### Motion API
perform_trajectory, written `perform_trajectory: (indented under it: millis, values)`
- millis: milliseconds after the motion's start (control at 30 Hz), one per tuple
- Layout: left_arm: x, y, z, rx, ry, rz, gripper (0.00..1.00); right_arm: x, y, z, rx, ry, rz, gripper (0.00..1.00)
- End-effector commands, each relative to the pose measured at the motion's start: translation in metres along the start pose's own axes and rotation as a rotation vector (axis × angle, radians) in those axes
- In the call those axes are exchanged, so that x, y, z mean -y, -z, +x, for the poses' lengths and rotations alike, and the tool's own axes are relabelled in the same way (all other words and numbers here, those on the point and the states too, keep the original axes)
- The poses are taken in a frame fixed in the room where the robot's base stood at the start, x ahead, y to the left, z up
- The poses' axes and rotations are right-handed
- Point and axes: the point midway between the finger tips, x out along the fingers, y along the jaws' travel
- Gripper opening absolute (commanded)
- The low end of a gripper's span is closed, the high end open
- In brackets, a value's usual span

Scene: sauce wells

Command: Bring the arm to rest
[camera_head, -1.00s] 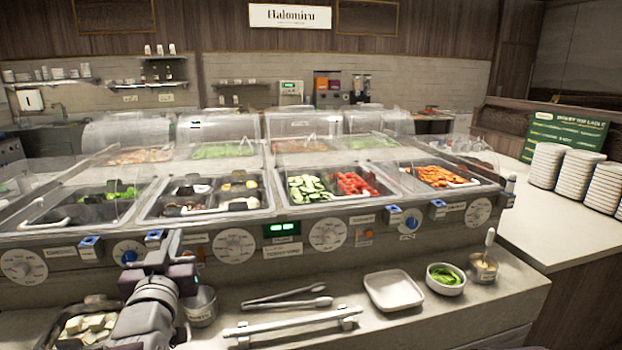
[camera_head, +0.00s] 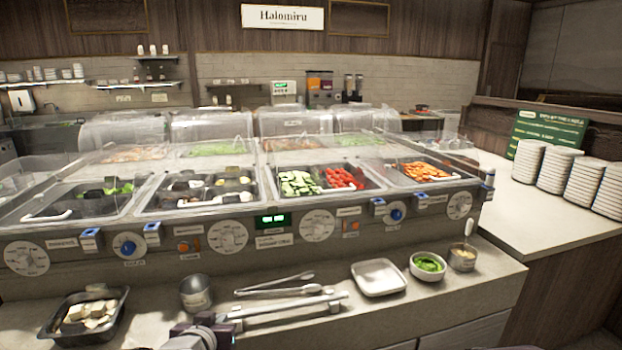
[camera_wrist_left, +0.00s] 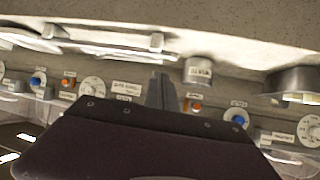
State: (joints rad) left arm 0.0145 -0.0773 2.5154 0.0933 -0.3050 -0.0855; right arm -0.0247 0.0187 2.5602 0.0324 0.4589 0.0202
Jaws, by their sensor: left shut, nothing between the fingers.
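My left gripper shows at the bottom edge of the head view, in front of the counter and mostly cut off by the frame. In the left wrist view its dark fingers (camera_wrist_left: 162,92) are together with nothing between them. Behind the fingers, that view shows the counter and the dial panel upside down. The gripper appears apart from the metal cup (camera_head: 195,294) and from the tongs (camera_head: 278,284).
A dark tray of pale cubes (camera_head: 122,300) stands left, a white square dish (camera_head: 379,277) and a bowl of greens (camera_head: 427,265) right. The salad bar's panel (camera_head: 340,222) stands behind.

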Motion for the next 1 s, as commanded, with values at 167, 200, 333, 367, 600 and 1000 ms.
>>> perform_trajectory:
  millis: [167, 200, 333, 367, 600, 1000]
  values:
    - [-0.017, -0.099, -0.004, 0.360, -0.046, 0.017, 0.00, 0.000, 0.000, 0.000, 0.000, 0.000, 0.000, 0.20]
    - [-0.019, -0.121, -0.010, 0.446, -0.052, 0.020, 0.00, 0.000, 0.000, 0.000, 0.000, 0.000, 0.000, 0.20]
    - [-0.019, -0.180, -0.043, 0.711, -0.052, 0.016, 0.00, 0.000, 0.000, 0.000, 0.000, 0.000, 0.000, 0.20]
    - [-0.018, -0.191, -0.053, 0.770, -0.049, 0.015, 0.00, 0.000, 0.000, 0.000, 0.000, 0.000, 0.000, 0.20]
    - [-0.015, -0.155, -0.115, 0.907, -0.037, -0.002, 0.00, 0.001, 0.007, -0.069, -0.001, 0.000, 0.000, 0.20]
    - [-0.014, -0.076, -0.164, 0.905, -0.037, -0.002, 0.00, 0.003, 0.017, -0.162, 0.000, 0.000, 0.000, 0.20]
